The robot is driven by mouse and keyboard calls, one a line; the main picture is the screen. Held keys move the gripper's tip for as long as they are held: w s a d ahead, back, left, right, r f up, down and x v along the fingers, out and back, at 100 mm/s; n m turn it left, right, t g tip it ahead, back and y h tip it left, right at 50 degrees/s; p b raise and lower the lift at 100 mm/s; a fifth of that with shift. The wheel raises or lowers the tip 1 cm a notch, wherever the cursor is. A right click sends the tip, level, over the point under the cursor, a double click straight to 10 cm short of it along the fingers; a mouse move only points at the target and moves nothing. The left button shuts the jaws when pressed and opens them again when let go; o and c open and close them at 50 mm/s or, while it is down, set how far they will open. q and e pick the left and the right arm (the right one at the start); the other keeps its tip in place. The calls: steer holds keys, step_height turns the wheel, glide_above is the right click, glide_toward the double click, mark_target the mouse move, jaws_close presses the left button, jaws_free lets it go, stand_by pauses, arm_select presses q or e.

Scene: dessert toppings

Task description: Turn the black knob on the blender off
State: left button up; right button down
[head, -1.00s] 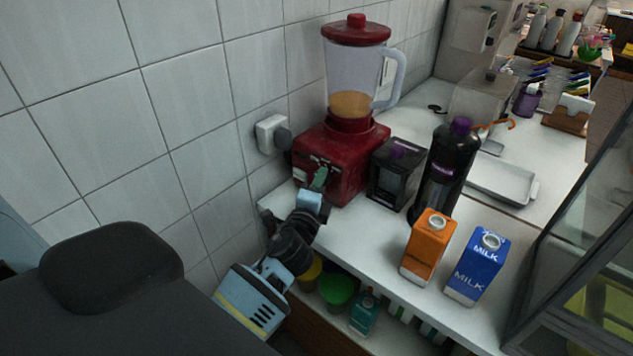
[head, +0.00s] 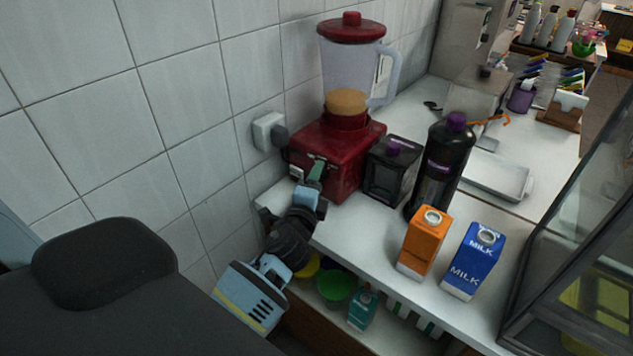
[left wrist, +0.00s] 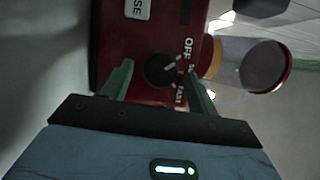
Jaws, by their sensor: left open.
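The red blender (head: 338,160) stands on the white counter against the tiled wall, with its lidded jug and a tan liquid inside. In the left wrist view its front panel (left wrist: 145,60) shows the black knob (left wrist: 160,70), with a light pointer mark and the printed word OFF beside it. My left gripper (head: 316,172) is at the blender's front. In the left wrist view its two green fingers (left wrist: 158,80) are apart, one on each side of the knob. I cannot tell whether they touch it. In the head view the knob is hidden. My right gripper is not in view.
A black box (head: 391,172) and a dark bottle with a purple cap (head: 440,165) stand right of the blender. An orange carton (head: 424,243) and a blue milk carton (head: 474,262) stand near the front edge. A wall socket (head: 268,131) is left of the blender.

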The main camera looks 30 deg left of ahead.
arm_select(q)
steer(key=v, duration=0.7)
steer(key=shift+f+b, duration=0.1)
steer(key=shift+b, duration=0.2)
steer(key=shift+s+d, duration=0.2)
steer(key=shift+s, duration=0.2)
